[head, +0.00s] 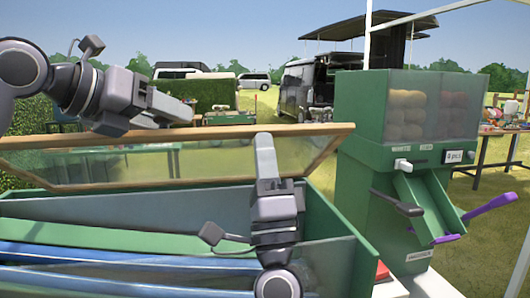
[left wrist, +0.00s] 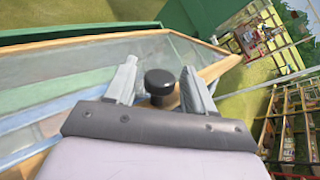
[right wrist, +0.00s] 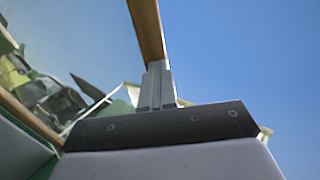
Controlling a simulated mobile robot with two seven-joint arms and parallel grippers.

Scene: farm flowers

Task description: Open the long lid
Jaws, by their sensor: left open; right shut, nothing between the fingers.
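The long lid (head: 100,165) is a clear pane in a wooden frame (head: 215,131) and stands raised and tilted over the long green box (head: 345,262). A black knob (left wrist: 160,82) sits on the lid's frame. My left gripper (head: 190,108) is behind the lid's top edge; in the left wrist view its open fingers (left wrist: 160,88) are either side of the knob. My right gripper (head: 264,142) is shut and empty, pointing up in front of the pane. In the right wrist view its fingertips (right wrist: 157,70) are at the wooden frame; I cannot tell whether they touch it.
Blue and green strips (head: 120,252) lie inside the box. A green dispenser (head: 385,170) with clear bins, a black handle and purple handle stands close on the right, by a white surface. Vehicles and tables stand far behind on grass.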

